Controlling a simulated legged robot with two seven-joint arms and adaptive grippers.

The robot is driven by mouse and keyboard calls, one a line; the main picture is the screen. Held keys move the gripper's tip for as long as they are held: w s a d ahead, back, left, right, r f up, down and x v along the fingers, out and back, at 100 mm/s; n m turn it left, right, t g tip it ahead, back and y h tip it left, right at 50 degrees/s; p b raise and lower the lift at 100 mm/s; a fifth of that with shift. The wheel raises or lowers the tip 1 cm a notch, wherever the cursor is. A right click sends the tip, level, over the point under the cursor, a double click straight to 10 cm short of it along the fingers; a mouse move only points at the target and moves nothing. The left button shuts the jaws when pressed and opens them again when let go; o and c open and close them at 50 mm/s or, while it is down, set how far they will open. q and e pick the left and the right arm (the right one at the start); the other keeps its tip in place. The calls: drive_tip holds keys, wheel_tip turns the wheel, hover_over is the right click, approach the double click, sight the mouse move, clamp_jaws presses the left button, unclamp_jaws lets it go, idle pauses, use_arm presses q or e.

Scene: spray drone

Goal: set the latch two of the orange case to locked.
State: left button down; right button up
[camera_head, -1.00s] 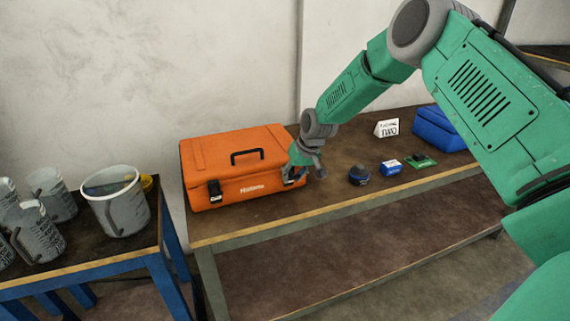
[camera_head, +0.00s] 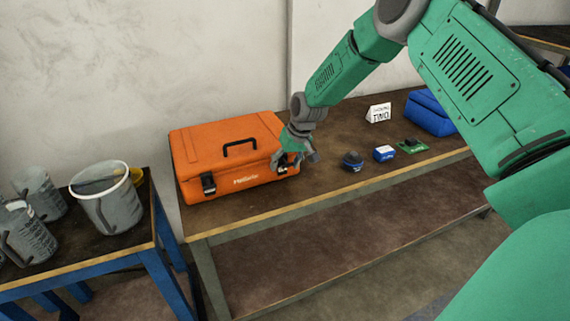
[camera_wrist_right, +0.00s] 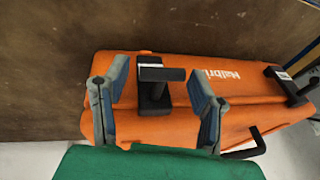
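The orange case (camera_head: 225,150) stands closed on the brown table, with a black handle on its lid. One black latch (camera_head: 208,184) is on the left of its front. The other latch shows in the right wrist view as a black latch (camera_wrist_right: 155,97) with a bar sticking out; in the head view my gripper mostly hides it. My right gripper (camera_head: 297,160) is at the case's front right corner. In the wrist view my right gripper (camera_wrist_right: 160,85) is open, its fingers on either side of that latch, with gaps to both. My left gripper is not in view.
To the right on the table are a dark blue round item (camera_head: 352,161), a small blue box (camera_head: 384,153), a green board (camera_head: 411,146), a white sign (camera_head: 378,113) and a blue case (camera_head: 430,112). Grey buckets (camera_head: 108,205) stand on a table at left.

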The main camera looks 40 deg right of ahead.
drive_tip(key=v, duration=1.2)
drive_tip(key=shift+f, duration=0.1)
